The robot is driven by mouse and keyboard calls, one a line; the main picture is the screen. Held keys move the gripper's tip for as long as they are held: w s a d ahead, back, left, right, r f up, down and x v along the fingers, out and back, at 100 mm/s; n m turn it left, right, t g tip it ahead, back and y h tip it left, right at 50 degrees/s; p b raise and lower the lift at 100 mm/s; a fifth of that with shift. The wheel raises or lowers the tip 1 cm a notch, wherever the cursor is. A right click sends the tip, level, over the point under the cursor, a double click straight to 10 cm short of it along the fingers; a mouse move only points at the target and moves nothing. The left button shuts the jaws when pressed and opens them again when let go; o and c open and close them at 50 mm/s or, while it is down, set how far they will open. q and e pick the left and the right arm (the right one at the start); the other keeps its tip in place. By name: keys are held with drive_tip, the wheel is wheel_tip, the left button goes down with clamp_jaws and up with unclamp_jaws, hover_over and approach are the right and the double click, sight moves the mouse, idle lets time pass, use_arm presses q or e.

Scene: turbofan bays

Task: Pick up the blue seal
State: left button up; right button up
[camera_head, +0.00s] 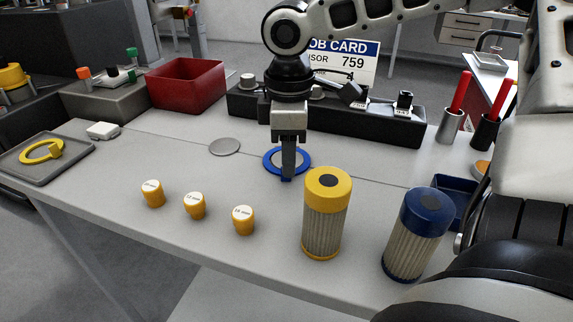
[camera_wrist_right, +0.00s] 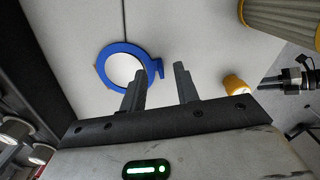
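The blue seal (camera_head: 306,161) is a flat ring with a small tab, lying on the grey table near the middle. It also shows in the right wrist view (camera_wrist_right: 104,62), with its tab pointing right. My right gripper (camera_head: 288,174) points down over the seal, and its fingers hide part of the ring in the head view. In the right wrist view its two fingers (camera_wrist_right: 160,76) are apart with nothing between them; the tab lies just beyond the gap. I cannot tell how high the fingertips are. My left gripper is not in view.
A yellow filter (camera_head: 325,220) and a blue filter (camera_head: 410,238) stand at the front right. Several orange-yellow capped pots (camera_head: 195,206) stand front left. A grey disc (camera_head: 224,147) lies left of the seal. A black rack (camera_head: 380,127) stands behind. A yellow seal (camera_head: 38,153) lies on a tray far left.

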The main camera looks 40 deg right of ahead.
drive_tip(key=shift+f, duration=0.9)
clamp_jaws()
drive_tip(key=shift+r, duration=0.1)
